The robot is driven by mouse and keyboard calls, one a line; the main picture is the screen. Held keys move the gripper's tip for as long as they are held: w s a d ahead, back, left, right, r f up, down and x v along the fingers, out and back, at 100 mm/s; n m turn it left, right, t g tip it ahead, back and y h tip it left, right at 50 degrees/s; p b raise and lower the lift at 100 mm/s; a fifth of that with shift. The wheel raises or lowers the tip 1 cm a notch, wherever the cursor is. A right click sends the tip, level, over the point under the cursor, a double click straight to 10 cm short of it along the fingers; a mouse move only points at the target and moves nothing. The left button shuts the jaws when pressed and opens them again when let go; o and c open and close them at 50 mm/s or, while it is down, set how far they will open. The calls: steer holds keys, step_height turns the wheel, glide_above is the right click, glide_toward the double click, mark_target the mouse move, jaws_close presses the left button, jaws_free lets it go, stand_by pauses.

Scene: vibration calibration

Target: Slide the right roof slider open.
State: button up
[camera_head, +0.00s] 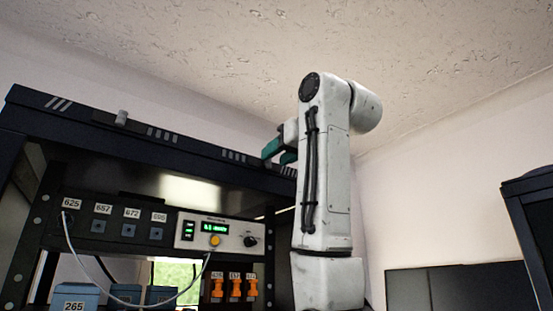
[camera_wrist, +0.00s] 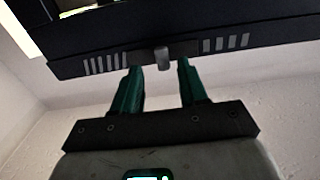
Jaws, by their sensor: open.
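The right roof slider's small grey knob (camera_wrist: 161,58) stands out from the dark roof beam (camera_wrist: 105,43) in the wrist view, between two groups of grey stripes. My gripper (camera_wrist: 160,66) is open, with one green finger to either side of the knob's line and the tips just short of or beside it; I cannot tell the exact depth. In the head view my gripper (camera_head: 277,152) is at the right part of the roof beam (camera_head: 190,143) and hides the right knob. The left slider knob (camera_head: 121,117) shows farther left on the beam.
Below the beam, the rack holds a panel with a green display (camera_head: 217,228), labelled modules (camera_head: 131,229), orange connectors (camera_head: 236,287), a hanging cable (camera_head: 87,262) and blue boxes (camera_head: 78,298). Dark screens (camera_head: 460,288) stand at the right. The space above the beam is free.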

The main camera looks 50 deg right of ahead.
steer(key=b+v, duration=0.3)
steer(key=v, duration=0.6)
steer(key=shift+s, duration=0.3)
